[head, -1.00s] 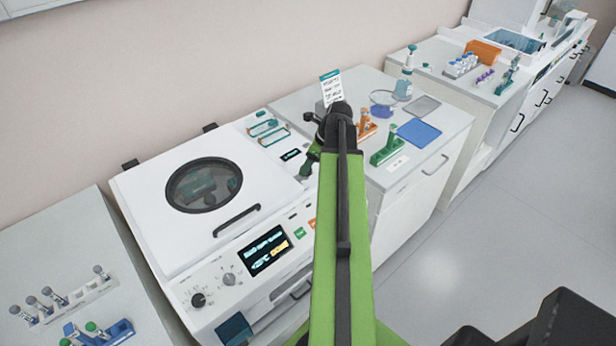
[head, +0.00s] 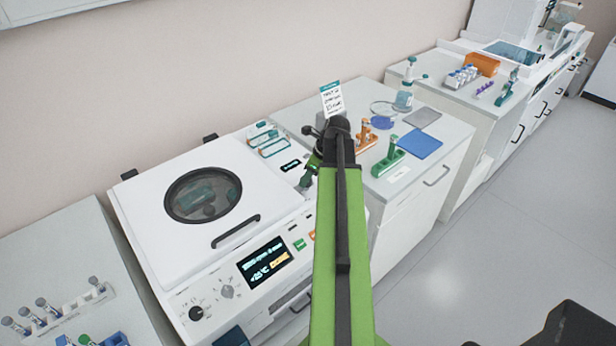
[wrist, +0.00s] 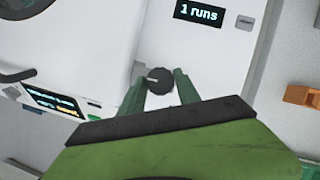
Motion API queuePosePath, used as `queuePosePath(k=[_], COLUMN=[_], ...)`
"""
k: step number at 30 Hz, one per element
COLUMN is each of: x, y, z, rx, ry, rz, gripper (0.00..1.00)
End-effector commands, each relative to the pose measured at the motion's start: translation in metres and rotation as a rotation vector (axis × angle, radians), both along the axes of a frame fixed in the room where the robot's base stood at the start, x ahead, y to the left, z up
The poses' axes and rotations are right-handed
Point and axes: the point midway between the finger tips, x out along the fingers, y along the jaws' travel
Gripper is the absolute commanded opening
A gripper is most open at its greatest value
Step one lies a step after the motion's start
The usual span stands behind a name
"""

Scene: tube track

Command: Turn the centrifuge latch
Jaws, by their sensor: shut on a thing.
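The white centrifuge (head: 140,205) stands with its lid down; a round dark window is set in the lid. The centrifuge latch (wrist: 158,81) is a small dark round knob with a light mark, on the white top beside the lid's corner in the wrist view. My gripper (wrist: 161,86) has its two green fingers on either side of this knob, shut on it. In the head view my gripper (head: 307,179) is at the right of the centrifuge top, partly behind my arm, and the latch is hidden there.
A small display (wrist: 199,12) reading "1 runs" is near the knob. Right of the centrifuge, a bench holds a green rack (head: 388,160), an orange rack (head: 366,137) and a blue mat (head: 421,145). A left bench holds tubes in a white rack (head: 75,308). Open floor lies at right.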

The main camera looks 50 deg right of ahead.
Motion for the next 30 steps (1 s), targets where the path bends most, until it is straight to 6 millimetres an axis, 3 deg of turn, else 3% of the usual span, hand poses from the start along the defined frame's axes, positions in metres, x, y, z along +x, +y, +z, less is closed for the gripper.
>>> queuePosePath(k=[11, 30], x=[0.0002, 0.0032], y=[-0.0022, -0.0054], z=[-0.0002, -0.0003], rx=[0.002, 0.002], ry=[0.001, 0.002], rz=[0.103, 0.68], gripper=[0.0, 0.0])
